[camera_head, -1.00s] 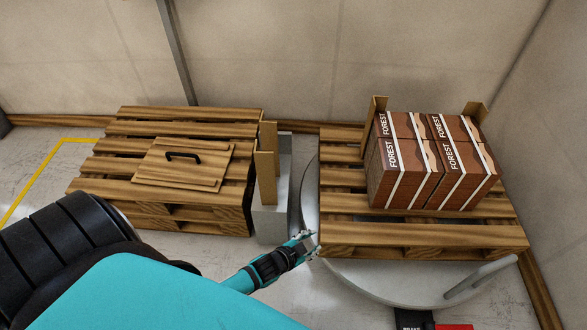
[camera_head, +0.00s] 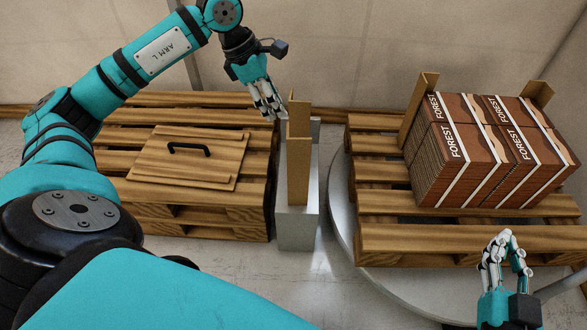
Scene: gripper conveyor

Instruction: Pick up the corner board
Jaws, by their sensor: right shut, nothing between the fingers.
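Tan corner boards (camera_head: 299,170) stand upright in a narrow grey holder (camera_head: 298,230) between the two pallets. My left gripper (camera_head: 270,112) comes from above and points down just left of the boards' upper ends. It appears apart from them, and its finger opening is not clear from this angle. My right gripper (camera_head: 507,238) is at the lower right, shut and empty, in front of the right pallet. Two more corner boards stand at the rear corners of the box stack, one at the left (camera_head: 418,108) and one at the right (camera_head: 538,93).
Brown FOREST boxes (camera_head: 470,165) are stacked on the right pallet (camera_head: 400,237), which sits on a round grey turntable (camera_head: 345,225). A wooden lid with a black handle (camera_head: 188,165) lies on the left pallet stack (camera_head: 225,222). A wall closes the back.

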